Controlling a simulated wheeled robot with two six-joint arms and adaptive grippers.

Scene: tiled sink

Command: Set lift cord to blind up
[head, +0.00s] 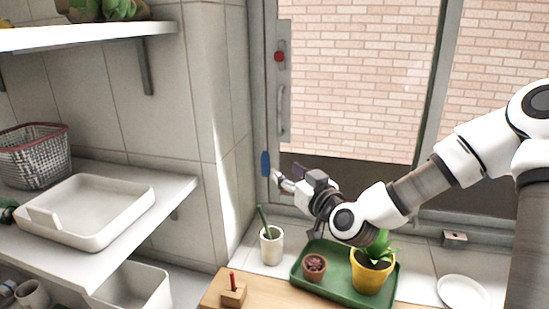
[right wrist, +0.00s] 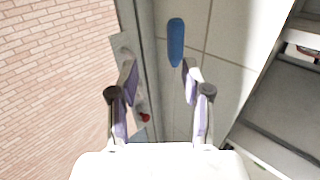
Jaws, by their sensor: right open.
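A blue elongated pull (head: 265,163), which looks like the lift cord's handle, hangs by the tiled wall at the window's left side. It also shows in the right wrist view (right wrist: 176,42), beyond the fingertips and between their lines, nearer the right finger. No cord line can be made out. My right gripper (head: 281,178) is just right of the pull and slightly lower in the head view. Its fingers are spread, with nothing between them in the wrist view (right wrist: 159,72). The blind itself cannot be clearly made out. My left gripper is out of view.
The window frame holds a metal plate with a red knob (head: 279,57) and a handle (head: 282,110). Below my right arm are a white cup (head: 271,247) and a green tray (head: 322,286) with potted plants. Shelves with a white bin (head: 130,205) stand left.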

